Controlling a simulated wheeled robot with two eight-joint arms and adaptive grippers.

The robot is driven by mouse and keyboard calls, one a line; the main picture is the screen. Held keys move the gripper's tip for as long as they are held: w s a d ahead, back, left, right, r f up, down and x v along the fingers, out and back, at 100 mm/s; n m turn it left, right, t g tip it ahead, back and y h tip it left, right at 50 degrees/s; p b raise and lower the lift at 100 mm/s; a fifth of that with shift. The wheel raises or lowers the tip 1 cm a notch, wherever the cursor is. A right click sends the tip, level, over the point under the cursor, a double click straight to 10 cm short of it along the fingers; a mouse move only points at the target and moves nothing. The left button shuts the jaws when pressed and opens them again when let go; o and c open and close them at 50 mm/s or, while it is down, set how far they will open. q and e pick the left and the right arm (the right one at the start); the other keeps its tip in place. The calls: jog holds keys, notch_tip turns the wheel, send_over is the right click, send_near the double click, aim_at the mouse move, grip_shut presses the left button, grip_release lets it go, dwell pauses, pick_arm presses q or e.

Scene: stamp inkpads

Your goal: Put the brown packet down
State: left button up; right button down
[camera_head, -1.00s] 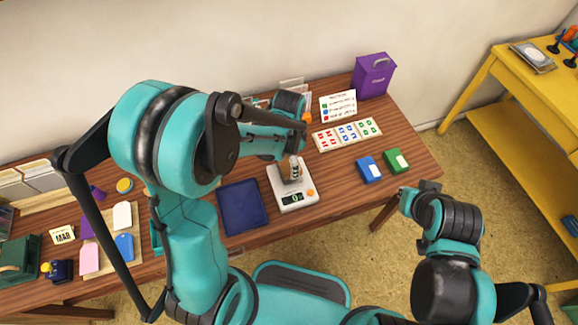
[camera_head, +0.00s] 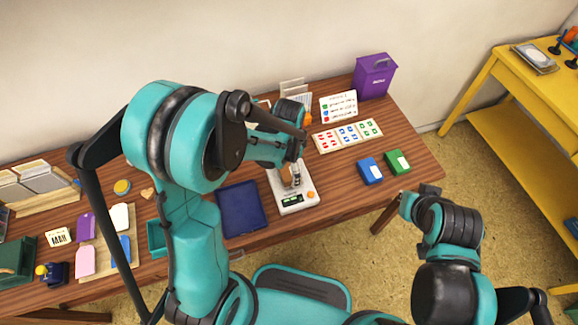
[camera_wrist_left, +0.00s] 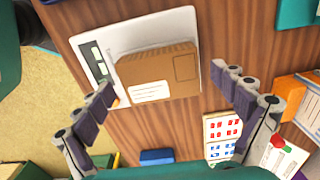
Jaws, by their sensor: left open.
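The brown packet (camera_wrist_left: 158,70) lies on the white scale (camera_wrist_left: 133,26) in the left wrist view, with a white label and a printed square on its face. In the head view the packet (camera_head: 291,177) shows on the scale (camera_head: 296,199), partly hidden by my left arm. My left gripper (camera_wrist_left: 175,102) is open, its fingers spread apart with the packet lying beyond them. In the head view the left gripper (camera_head: 293,165) is over the scale and mostly hidden. My right gripper (camera_head: 422,191) hangs off the table's front right, and its fingers are unclear.
A dark blue pad (camera_head: 242,208) lies left of the scale. Blue (camera_head: 370,171) and green (camera_head: 397,161) inkpads lie to its right. Bare wood lies between scale and inkpads.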

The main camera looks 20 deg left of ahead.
aim_at(289, 169)
pick_arm(q)
jog(key=shift+r, duration=0.3)
notch_tip(289, 169, up, 11)
jog(key=p, duration=0.4)
jog(key=s+a+r+n+t, duration=0.4)
jog(key=s+r+n+t, duration=0.3)
jog(key=s+r+n, duration=0.2)
jog(key=shift+s+a+r+n, duration=0.35)
jog(key=shift+s+n, duration=0.3)
jog(key=shift+n, duration=0.45)
jog(key=shift+f, duration=0.5)
dwell(4.3)
